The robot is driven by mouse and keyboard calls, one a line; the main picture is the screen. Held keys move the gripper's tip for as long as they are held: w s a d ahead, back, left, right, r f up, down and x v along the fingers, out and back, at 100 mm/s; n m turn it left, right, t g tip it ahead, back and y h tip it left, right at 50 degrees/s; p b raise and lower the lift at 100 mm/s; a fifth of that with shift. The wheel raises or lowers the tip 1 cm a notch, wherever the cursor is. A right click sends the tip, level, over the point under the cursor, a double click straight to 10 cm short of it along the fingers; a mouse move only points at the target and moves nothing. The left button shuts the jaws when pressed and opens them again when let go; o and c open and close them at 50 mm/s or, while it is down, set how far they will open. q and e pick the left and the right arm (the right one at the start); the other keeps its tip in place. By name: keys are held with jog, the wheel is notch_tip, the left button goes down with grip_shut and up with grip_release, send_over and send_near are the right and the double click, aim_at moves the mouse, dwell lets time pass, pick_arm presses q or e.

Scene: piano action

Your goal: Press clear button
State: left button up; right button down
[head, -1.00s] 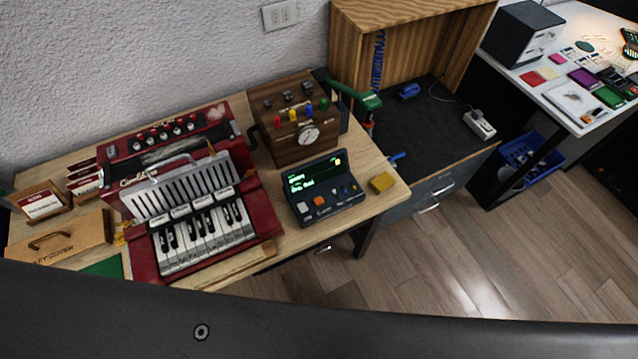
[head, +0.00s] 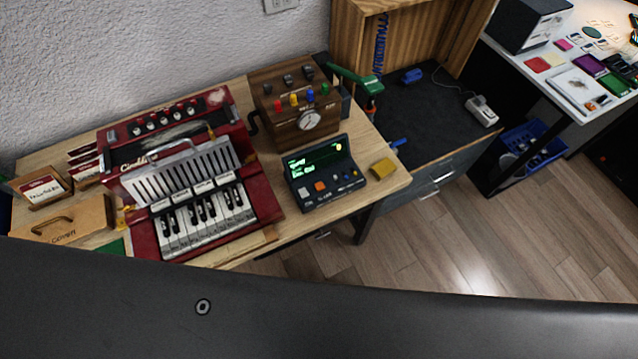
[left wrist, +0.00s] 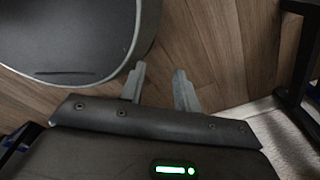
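A small dark console (head: 325,175) with a lit green screen (head: 315,160) stands on the wooden table, right of the red piano-like instrument (head: 195,180). Its front panel carries an orange button (head: 320,186), a white button (head: 304,193) and several small knobs or buttons. The labels are too small to read, so I cannot tell which is the clear button. In the left wrist view my left gripper (left wrist: 158,80) points over the wood floor, its two fingers apart with nothing between them. My right gripper is in neither view.
A brown wooden box (head: 296,105) with coloured knobs and a dial stands behind the console. A yellow block (head: 383,168) sits at the table's right edge. A dark-topped bench (head: 425,125) adjoins on the right. The floor (head: 440,240) in front is clear.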

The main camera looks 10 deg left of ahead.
pick_arm(q)
grip_shut()
dwell(1.5)
